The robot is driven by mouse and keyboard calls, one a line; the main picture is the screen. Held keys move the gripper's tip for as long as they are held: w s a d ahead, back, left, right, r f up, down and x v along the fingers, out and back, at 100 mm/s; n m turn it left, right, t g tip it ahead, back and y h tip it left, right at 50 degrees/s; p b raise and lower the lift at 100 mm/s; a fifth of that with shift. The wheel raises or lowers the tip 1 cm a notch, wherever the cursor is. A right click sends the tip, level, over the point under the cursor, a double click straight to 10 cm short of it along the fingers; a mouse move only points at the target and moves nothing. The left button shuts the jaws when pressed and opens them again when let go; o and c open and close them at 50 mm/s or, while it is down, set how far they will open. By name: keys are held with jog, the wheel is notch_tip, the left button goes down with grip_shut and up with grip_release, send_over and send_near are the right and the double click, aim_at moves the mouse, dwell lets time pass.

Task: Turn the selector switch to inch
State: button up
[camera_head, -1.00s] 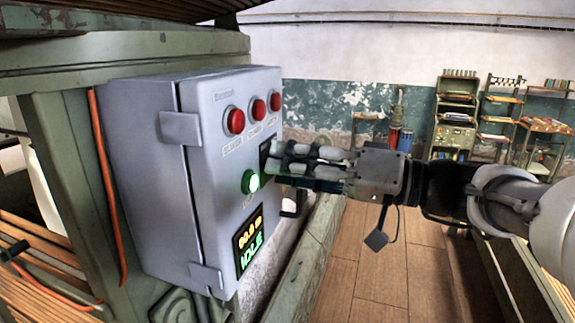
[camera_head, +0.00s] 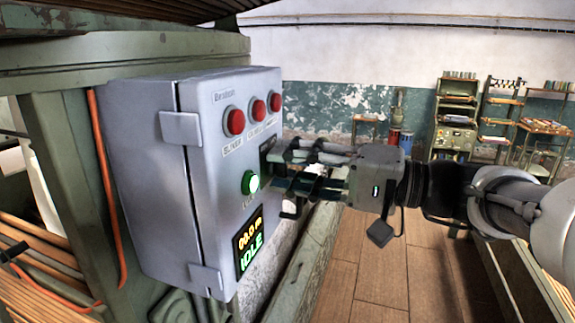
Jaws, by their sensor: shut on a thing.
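A grey control box (camera_head: 205,180) fills the left middle of the head view. Its front has a row of three red lamps or buttons (camera_head: 235,120) on top, a lit green one (camera_head: 250,182) below, and a display (camera_head: 249,243) reading "00.0 m" and "IDLE". The selector switch sits right of the green lamp, behind my fingers; only a dark plate (camera_head: 266,150) shows there, and its pointer cannot be read. My gripper (camera_head: 280,170) is at the box front from the right, its fingers shut on the switch and rolled about the wrist axis.
An orange cable (camera_head: 105,185) runs down the green frame left of the box. A green beam (camera_head: 310,250) lies below my gripper. Shelves (camera_head: 458,115) and red and blue canisters (camera_head: 400,138) stand at the back. The wooden floor on the right is clear.

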jog(key=m+p, duration=0.1)
jog(key=m, duration=0.2)
jog(key=shift+m, duration=0.4)
jog(key=m+p, duration=0.2)
jog(key=m, duration=0.1)
jog(key=shift+r, duration=0.1)
jog(key=m+p, duration=0.3)
jog(key=m, duration=0.1)
jog(key=shift+s, duration=0.35)
jog(key=o, duration=1.1)
jog(key=shift+c, duration=0.2)
jog(key=shift+w+m, duration=0.1)
jog(key=shift+m, duration=0.2)
